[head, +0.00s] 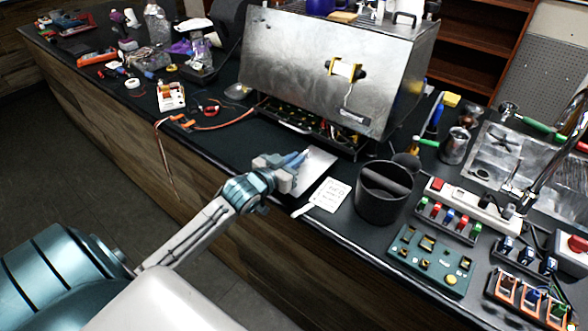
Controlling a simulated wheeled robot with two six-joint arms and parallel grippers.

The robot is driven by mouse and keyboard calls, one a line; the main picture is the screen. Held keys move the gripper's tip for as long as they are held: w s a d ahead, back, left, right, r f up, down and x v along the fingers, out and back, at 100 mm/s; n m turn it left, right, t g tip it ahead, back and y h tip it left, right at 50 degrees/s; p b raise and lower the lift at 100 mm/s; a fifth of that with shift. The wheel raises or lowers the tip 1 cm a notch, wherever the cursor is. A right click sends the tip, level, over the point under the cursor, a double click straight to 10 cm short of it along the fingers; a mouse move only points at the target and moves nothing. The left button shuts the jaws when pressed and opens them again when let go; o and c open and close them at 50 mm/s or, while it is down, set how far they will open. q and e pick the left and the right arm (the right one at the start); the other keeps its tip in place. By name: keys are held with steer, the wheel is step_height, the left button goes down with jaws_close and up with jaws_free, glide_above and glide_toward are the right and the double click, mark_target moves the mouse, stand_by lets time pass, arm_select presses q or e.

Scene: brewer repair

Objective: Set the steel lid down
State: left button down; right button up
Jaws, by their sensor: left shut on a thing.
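The steel lid (316,168) is a flat grey metal plate at the front of the black counter, in the middle of the head view. My left gripper (293,169) comes in from the lower left and is shut on the lid's left part. The fingers cover that part of the lid. The lid looks about level and very close to the counter top; I cannot tell whether it touches. My right gripper is not in view.
The steel brewer (320,62) stands behind the lid with its lower front open. A white card (331,195) and a black bin (383,194) are just right of the lid. A green board (430,260) lies further right. The counter left of the lid is mostly clear.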

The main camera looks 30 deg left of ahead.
arm_select(q)
step_height(320, 180, down, 4)
steer(key=shift+r+p, duration=0.25)
steer(key=shift+p, duration=0.15)
steer(key=c, duration=1.5)
jaws_free()
steer(key=shift+s, duration=0.1)
steer(key=s+r, duration=0.1)
steer(key=s, duration=1)
steer(key=shift+s+a+r, duration=0.35)
steer(key=shift+a+r, duration=0.05)
steer(key=shift+a, duration=0.05)
